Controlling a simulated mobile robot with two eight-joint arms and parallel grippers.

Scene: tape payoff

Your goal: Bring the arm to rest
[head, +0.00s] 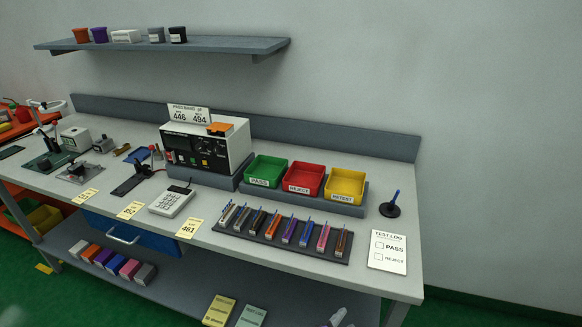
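Neither of my grippers can be made out in the head view. A pale shape (335,318) is cut off at the bottom edge, and I cannot tell what it is. A blurred grey patch lies at the bottom left corner, also unclear.
On the bench stand a tester (207,143), green (266,170), red (304,179) and yellow (345,186) bins, a rack (250,230) of several coloured pieces, a calculator (172,202), a pen stand (390,210) and a test log (388,252). A wall shelf (220,47) hangs above.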

